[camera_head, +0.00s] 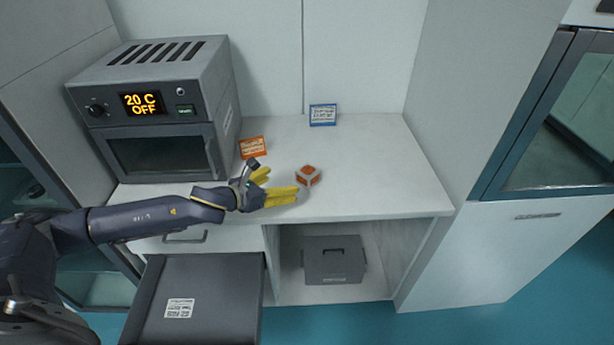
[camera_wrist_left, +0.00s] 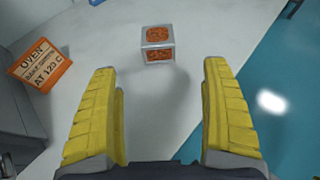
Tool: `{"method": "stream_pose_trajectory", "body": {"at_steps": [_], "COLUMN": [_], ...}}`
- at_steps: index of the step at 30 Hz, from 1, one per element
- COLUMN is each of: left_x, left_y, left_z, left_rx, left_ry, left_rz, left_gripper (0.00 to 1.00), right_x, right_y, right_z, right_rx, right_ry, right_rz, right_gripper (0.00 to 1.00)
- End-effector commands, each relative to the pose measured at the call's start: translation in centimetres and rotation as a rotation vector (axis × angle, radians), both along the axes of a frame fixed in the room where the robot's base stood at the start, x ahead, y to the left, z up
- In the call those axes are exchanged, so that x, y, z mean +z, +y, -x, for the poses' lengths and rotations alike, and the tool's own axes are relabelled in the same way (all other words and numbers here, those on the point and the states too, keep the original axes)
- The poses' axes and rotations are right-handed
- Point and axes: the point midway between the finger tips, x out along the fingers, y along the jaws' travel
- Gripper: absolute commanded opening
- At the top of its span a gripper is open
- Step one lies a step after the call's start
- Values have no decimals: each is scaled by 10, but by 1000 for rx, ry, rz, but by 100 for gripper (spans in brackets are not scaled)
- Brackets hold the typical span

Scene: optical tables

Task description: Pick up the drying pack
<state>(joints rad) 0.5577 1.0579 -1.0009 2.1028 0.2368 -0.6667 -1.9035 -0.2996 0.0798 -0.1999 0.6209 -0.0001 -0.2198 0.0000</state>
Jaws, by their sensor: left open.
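The drying pack appears to be the small cube with orange faces and pale edges (camera_head: 308,175) on the white counter. It also shows in the left wrist view (camera_wrist_left: 157,44), ahead of the fingertips and roughly centred between them. My left gripper (camera_head: 283,185) has yellow fingers and is open and empty, just left of the cube in the head view. In the left wrist view the two fingers (camera_wrist_left: 160,80) stand wide apart, with the cube beyond them and not touched. My right gripper is not in view.
A grey oven (camera_head: 160,110) reading 20 C OFF stands on the counter's left. An orange sign (camera_head: 252,147) and a blue sign (camera_head: 323,115) stand behind. The counter (camera_head: 385,170) is clear right of the cube. A grey box (camera_head: 333,262) sits on the shelf below.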

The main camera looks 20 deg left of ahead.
Motion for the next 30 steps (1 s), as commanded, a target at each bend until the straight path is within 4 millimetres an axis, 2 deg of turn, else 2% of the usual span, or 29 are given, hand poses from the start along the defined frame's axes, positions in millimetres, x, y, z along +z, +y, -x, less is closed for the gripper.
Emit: {"method": "stream_pose_trajectory", "body": {"at_steps": [3, 12, 23, 30], "left_x": [-8, -26, -33, -40], "left_y": [-10, -27, -34, -44], "left_z": [-20, -60, -77, -103], "left_rx": [2, 2, 1, 1], "left_ry": [-1, -1, -2, -2], "left_rz": [2, 0, 1, 1], "left_gripper": [82, 82, 82, 82], "right_x": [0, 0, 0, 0], "right_y": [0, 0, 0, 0], "right_z": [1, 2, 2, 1], "right_rx": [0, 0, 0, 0], "right_ry": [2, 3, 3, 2], "right_rz": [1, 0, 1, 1], "right_gripper": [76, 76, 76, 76]}}
